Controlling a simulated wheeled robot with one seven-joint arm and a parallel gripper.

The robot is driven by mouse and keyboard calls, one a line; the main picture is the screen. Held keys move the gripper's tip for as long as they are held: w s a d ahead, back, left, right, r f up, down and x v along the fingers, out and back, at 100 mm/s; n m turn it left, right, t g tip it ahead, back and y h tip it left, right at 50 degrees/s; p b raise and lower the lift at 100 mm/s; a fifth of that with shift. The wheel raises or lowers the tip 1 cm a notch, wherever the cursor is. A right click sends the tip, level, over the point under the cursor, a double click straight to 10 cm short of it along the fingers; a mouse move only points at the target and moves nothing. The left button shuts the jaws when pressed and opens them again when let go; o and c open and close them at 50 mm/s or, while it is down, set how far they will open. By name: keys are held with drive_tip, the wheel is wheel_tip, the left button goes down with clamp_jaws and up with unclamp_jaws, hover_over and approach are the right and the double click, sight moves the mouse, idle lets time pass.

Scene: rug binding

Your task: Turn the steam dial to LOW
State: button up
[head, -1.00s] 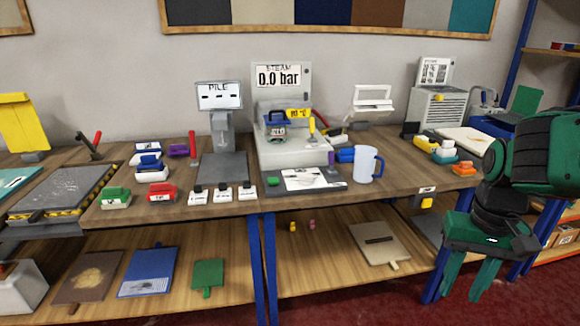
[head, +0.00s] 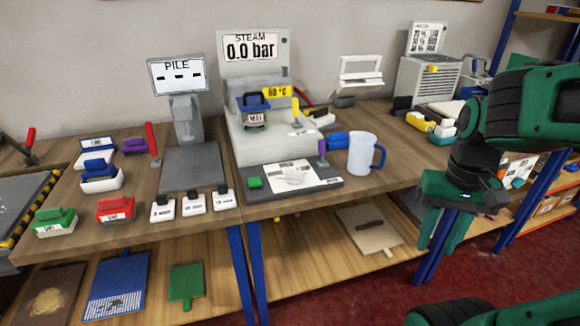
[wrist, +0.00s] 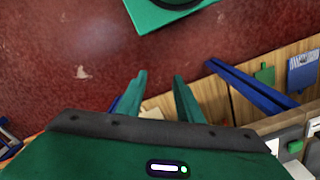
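The steam station (head: 272,140) stands at the back of the table, with a display (head: 251,48) reading "STEAM 0.0 bar". In front of it lies a dark panel with a white printed plate (head: 318,173). A pale knob (head: 293,176), which looks like the steam dial, sits on that plate; its marks and setting are too small to read. My gripper (head: 440,245) hangs to the right of the panel, past the table's front edge, pointing down and apart from everything. In the wrist view its two fingers (wrist: 159,78) are spread with nothing between them.
A translucent mug (head: 362,153) with a blue handle stands right of the panel, beside a purple lever (head: 322,153). A green button (head: 254,182) is at the panel's left. Stamps, white tags and the PILE display (head: 178,74) stand further left. Red floor lies below my gripper.

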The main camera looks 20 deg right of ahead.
drive_tip(key=w+r+n, duration=0.1)
drive_tip(key=r, duration=0.1)
wheel_tip(320, 180, up, 4)
drive_tip(key=n, duration=1.7)
hover_over(295, 176)
drive_tip(key=w, duration=0.2)
drive_tip(key=f, duration=1)
drive_tip(key=shift+s+a, duration=0.25)
drive_tip(key=shift+a, duration=0.05)
drive_tip(key=shift+c, duration=0.6)
clamp_jaws()
